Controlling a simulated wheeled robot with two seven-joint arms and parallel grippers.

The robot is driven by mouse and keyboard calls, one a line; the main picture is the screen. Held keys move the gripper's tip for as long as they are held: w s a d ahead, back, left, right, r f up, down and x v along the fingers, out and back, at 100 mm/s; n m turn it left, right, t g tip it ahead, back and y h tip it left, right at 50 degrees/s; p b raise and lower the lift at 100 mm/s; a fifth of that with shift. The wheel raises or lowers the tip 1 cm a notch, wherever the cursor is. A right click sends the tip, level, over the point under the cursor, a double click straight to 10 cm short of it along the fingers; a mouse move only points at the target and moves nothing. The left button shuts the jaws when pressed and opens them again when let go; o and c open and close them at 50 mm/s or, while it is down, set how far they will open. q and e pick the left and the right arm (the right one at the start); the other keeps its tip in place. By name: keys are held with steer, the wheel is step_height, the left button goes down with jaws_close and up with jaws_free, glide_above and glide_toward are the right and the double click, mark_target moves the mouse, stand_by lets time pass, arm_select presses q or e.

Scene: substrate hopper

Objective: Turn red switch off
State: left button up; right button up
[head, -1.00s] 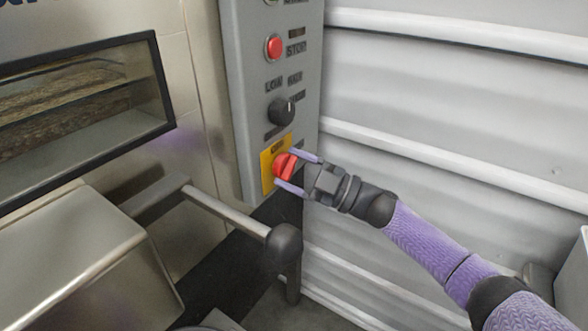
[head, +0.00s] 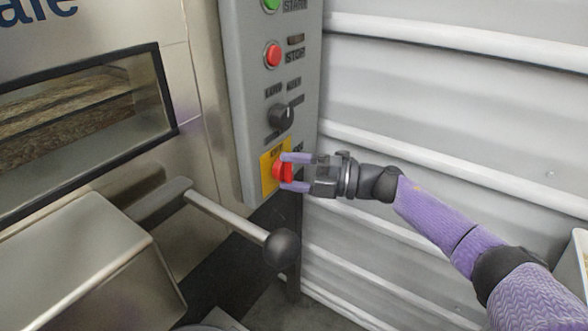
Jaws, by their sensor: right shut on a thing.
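The red switch (head: 283,171) is a rotary knob on a yellow plate (head: 268,178) at the bottom of the grey control panel (head: 238,100). My right gripper (head: 296,172) reaches in from the right. Its two purple fingers are shut on the red switch, one above and one below it. The fingers hide part of the knob and the plate's right side. My left gripper is not in the head view.
Above the switch are a black selector knob (head: 281,117), a red stop button (head: 273,55) and a green start button (head: 271,4). A lever with a black ball (head: 281,247) juts out below the panel. A ribbed white wall (head: 450,90) stands to the right.

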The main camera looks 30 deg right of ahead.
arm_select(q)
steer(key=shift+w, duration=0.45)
arm_select(e)
steer(key=shift+f+n, duration=0.1)
steer(key=shift+n, duration=0.3)
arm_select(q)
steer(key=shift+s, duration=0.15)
arm_select(e)
steer(key=o, duration=1.2)
arm_select(q)
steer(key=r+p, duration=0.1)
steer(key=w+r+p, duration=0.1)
steer(key=p, duration=0.1)
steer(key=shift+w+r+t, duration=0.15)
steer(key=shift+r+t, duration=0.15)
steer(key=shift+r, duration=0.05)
arm_select(e)
steer(key=v, duration=1)
